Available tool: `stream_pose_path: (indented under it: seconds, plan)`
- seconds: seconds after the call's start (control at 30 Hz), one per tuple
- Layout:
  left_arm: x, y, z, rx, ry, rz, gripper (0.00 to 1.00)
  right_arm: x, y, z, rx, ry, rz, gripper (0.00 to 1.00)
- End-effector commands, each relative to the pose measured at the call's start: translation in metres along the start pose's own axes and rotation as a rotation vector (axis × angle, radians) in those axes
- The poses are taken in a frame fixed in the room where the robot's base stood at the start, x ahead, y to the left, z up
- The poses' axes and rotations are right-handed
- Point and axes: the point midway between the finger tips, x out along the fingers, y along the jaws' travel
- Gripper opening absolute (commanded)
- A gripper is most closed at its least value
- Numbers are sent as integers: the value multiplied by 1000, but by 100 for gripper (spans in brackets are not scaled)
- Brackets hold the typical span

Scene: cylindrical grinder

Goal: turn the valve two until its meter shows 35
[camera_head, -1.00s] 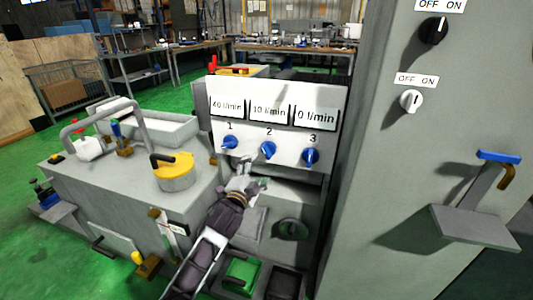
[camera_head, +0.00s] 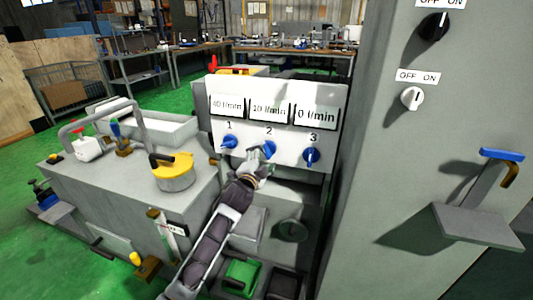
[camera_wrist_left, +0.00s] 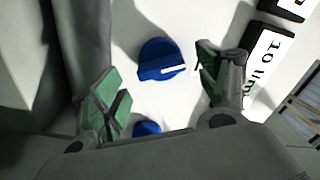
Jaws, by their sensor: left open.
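Valve two is a blue knob (camera_head: 269,149) under the label 2 on the white panel. Its meter (camera_head: 269,110) above reads 10 l/min. My left gripper (camera_head: 258,157) is just below and left of valve two, partly in front of it. In the left wrist view the open fingers with green pads (camera_wrist_left: 160,88) stand on either side of a blue knob (camera_wrist_left: 161,60) with a white mark, apart from it. A second blue knob (camera_wrist_left: 146,129) is partly hidden by the gripper body. My right gripper is in neither view.
Valve one (camera_head: 230,142) and valve three (camera_head: 312,155) flank valve two; their meters read 40 and 0 l/min. A tall grey cabinet (camera_head: 385,180) with switches stands to the right. A yellow-lidded pot (camera_head: 174,175) stands on the machine to the left.

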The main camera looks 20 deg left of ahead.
Motion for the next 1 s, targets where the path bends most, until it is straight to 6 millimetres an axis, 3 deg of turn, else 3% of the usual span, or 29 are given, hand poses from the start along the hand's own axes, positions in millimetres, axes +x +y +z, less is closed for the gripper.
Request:
stream_pose_path:
  seconds: [0.5, 1.0]
  plan:
    - [37, 0, -1, -1, 1, 0, 75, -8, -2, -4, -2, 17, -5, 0]
    - [42, 0, -1, 0, 1, 0, 72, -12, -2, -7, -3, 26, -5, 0]
